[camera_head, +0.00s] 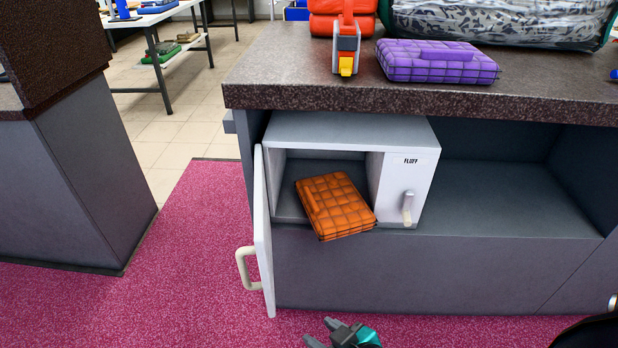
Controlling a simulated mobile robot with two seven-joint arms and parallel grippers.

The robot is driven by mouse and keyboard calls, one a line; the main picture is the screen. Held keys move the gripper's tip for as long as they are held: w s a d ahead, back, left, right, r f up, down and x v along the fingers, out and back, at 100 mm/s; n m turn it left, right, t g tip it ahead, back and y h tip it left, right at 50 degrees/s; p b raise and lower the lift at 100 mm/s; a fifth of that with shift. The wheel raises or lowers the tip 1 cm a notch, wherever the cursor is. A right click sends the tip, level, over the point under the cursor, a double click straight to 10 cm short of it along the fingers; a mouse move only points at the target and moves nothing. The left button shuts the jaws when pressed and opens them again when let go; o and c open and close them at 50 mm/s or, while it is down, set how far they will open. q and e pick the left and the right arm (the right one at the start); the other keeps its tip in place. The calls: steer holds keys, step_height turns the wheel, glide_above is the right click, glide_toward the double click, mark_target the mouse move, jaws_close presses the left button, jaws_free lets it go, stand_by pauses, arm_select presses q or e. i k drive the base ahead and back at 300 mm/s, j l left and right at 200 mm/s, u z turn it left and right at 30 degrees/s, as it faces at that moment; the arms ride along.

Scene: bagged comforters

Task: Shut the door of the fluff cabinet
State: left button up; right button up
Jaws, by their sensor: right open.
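The fluff cabinet (345,130) is a pale grey box labelled FLUFF, set in the counter's open shelf space. Its white door (263,230) stands open at the left, swung out toward me and seen nearly edge-on. The door's cream handle (246,268) sticks out on its left face. An orange quilted bag (335,205) lies in the cabinet opening, its front corner reaching the shelf edge. My right gripper (322,332) is at the bottom edge, open and empty, low in front of the counter and right of the door, apart from it. My left gripper is not in view.
The dark countertop (420,97) above holds a purple bag (437,60), a red and yellow tool-like object (346,45) and a large clear bag. A grey cabinet block (75,180) stands at left. Pink carpet (190,270) between is clear.

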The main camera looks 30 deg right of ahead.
mark_target(261, 247)
steer(key=i+j+z, duration=0.15)
steer(key=z, duration=0.2)
steer(key=j+z, duration=0.35)
steer(key=i+j+z, duration=0.1)
steer(key=j+z, duration=0.25)
